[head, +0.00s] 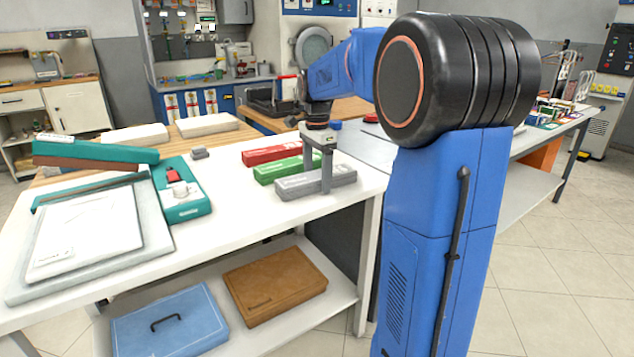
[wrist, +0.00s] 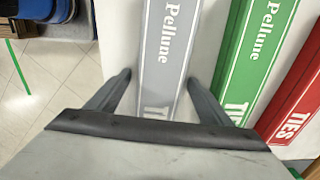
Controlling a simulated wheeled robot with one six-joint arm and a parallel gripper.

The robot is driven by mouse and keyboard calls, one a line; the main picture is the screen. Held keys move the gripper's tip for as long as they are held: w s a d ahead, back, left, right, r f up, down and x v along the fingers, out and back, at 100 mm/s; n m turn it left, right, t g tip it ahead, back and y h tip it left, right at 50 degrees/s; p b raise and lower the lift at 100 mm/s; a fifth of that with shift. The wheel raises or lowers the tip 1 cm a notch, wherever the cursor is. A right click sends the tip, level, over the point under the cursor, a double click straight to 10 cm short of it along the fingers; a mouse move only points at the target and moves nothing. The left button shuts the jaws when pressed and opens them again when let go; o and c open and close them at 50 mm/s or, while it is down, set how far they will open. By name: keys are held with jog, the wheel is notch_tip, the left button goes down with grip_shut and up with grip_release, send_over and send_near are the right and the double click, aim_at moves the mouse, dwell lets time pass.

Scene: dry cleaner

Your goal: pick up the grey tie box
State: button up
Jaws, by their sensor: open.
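The grey tie box (head: 315,182) lies flat near the front right edge of the white table, a long box with a white label. In the wrist view the grey box (wrist: 167,60) runs lengthwise between the two open fingers of my gripper (wrist: 160,90). One finger is on each side of it, and the right finger stands between the grey box and the green box. In the head view my gripper (head: 322,165) points down at the grey box. I cannot tell whether the fingers touch it. Its near end is hidden by my gripper's body in the wrist view.
A green tie box (head: 290,168) lies close beside the grey one, with a red tie box (head: 270,153) beyond it. Bare white tabletop (head: 235,215) lies between.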

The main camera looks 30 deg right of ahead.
jog(key=c, duration=1.2)
jog(key=shift+o, duration=0.2)
